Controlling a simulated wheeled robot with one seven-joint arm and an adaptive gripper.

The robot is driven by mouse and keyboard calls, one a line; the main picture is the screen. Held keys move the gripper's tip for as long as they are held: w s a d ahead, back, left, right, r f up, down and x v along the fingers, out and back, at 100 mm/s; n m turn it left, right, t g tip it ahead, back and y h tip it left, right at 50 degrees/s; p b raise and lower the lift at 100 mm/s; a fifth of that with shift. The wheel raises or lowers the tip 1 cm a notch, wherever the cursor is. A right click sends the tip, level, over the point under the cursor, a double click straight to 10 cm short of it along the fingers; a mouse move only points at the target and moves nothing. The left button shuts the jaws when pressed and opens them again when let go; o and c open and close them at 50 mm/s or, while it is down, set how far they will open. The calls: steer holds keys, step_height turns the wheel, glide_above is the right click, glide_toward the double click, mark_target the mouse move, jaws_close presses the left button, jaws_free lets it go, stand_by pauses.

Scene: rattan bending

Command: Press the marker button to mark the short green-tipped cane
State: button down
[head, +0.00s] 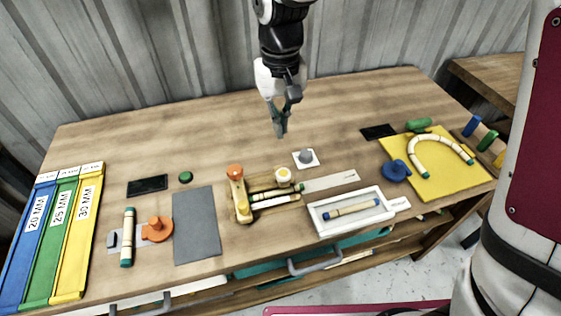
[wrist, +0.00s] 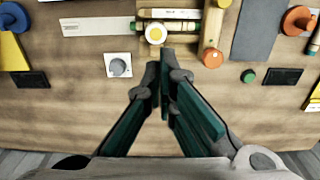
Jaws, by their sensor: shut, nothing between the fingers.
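My gripper (head: 281,128) is shut and empty, pointing down above the back middle of the table. In the wrist view its fingertips (wrist: 166,62) meet just short of a wooden jig (head: 242,203). A short pale cane with dark green tips (head: 275,200) lies in the jig. It shows partly at the top of the wrist view (wrist: 168,28). A round yellow-and-white button (head: 283,175) sits at the jig's back edge, and also shows in the wrist view (wrist: 156,33). An orange knob (head: 235,170) tops the jig's left post. I cannot tell which is the marker button.
A grey knob on a white plate (head: 305,157) and a green button (head: 185,177) flank the jig. A white tray (head: 388,211) holds a blue-tipped cane. A curved cane lies on a yellow board (head: 440,187). A grey mat (head: 196,225) lies left.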

mark_target(281, 174)
step_height(281, 174, down, 14)
steer(key=shift+p, duration=1.05)
step_height(281, 174, down, 2)
steer(key=shift+f+b, duration=0.15)
steer(key=shift+b, duration=0.25)
steer(key=shift+s+d, duration=0.1)
step_height(281, 174, up, 14)
steer(key=shift+r+p, duration=0.25)
steer(key=shift+p, duration=0.05)
